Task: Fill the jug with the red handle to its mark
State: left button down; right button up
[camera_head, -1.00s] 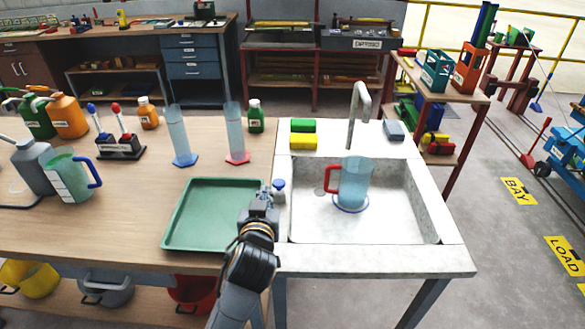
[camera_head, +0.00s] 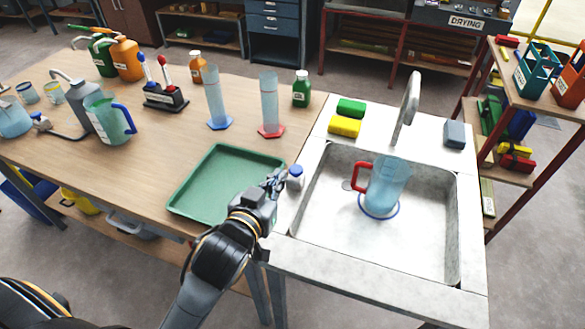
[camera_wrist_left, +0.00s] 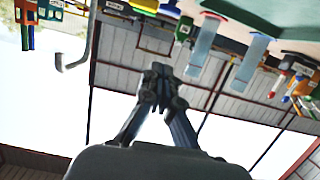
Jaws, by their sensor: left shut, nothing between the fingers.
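The jug with the red handle (camera_head: 387,188) stands upright in the sink (camera_head: 425,240), on a blue ring, its handle to the left. It is translucent and bluish; I cannot make out its mark or a water level. The grey tap spout (camera_head: 409,105) rises behind it, and I see no clear stream. A blue-topped knob (camera_head: 295,174) sits on the sink's left rim. My left gripper (camera_head: 280,180) is shut and empty right beside the knob; I cannot tell whether they touch. Its closed fingertips show in the left wrist view (camera_wrist_left: 160,72). My right gripper is out of view.
A green tray (camera_head: 190,205) lies left of my left gripper. Two tall cylinders (camera_head: 216,95) (camera_head: 269,100) and a jug with a blue handle (camera_head: 106,118) stand on the bench.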

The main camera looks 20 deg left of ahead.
aim_at(296, 170)
pick_arm(q)
jog(key=w+f, duration=0.2)
jog(key=w, duration=0.1)
jog(key=w+f+p, duration=0.1)
jog(key=w+f, duration=0.1)
jog(key=w, duration=0.1)
jog(key=w+f, duration=0.2)
jog(key=w, duration=0.1)
jog(key=shift+w+d+p, duration=0.15)
jog(key=shift+d+p, duration=0.05)
jog(key=shift+p, duration=0.15)
jog(key=shift+f, duration=0.2)
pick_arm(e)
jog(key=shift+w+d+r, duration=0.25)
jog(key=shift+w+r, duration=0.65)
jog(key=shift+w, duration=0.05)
pick_arm(q)
jog(key=shift+f, duration=0.1)
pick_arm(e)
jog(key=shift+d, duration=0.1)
